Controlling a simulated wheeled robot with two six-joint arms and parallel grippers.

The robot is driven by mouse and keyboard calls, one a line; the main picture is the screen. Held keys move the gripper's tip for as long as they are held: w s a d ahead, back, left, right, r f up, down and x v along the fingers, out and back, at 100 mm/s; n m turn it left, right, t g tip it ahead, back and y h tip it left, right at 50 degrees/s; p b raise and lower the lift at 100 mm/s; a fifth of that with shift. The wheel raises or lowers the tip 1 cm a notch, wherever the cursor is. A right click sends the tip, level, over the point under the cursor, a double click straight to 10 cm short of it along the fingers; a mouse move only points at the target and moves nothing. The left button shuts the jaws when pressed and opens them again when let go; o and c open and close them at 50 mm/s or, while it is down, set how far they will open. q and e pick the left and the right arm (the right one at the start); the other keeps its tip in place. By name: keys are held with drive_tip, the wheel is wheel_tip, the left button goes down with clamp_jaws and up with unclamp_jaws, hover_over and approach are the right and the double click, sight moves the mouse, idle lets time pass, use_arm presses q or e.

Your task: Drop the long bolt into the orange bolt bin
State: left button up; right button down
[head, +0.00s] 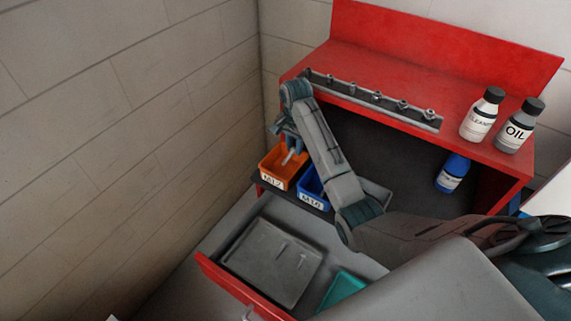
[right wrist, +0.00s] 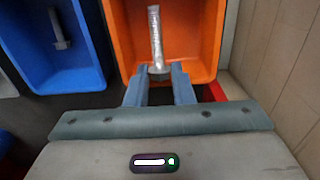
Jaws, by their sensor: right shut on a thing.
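The orange bolt bin (head: 279,184), labelled M12, stands on the lower shelf at the left end of the red bench. It also fills the top middle of the right wrist view (right wrist: 196,40). My right gripper (head: 290,146) is over this bin, pointing down. In the right wrist view its fingertips (right wrist: 159,80) are shut on the head end of the long bolt (right wrist: 155,38). The grey shank points away from the fingers, over the bin's interior. The bolt also shows below the gripper in the head view (head: 288,158). My left gripper is not in view.
A blue bin (head: 313,203), labelled M16, stands right beside the orange one and holds a bolt (right wrist: 59,30). An open drawer below has a grey tray (head: 262,270) with bolts and a teal tray (head: 343,289). Bottles (head: 482,115) stand on the bench top.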

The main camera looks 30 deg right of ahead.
drive_tip(key=shift+f, duration=0.2)
drive_tip(key=shift+s+a+r, duration=0.15)
drive_tip(key=shift+s+a, duration=0.05)
drive_tip(key=shift+a, duration=0.05)
drive_tip(key=c, duration=1.2)
unclamp_jaws()
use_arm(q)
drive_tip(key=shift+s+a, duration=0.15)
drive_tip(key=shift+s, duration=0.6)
use_arm(e)
drive_tip(key=shift+o, duration=0.2)
drive_tip(key=shift+d, duration=0.1)
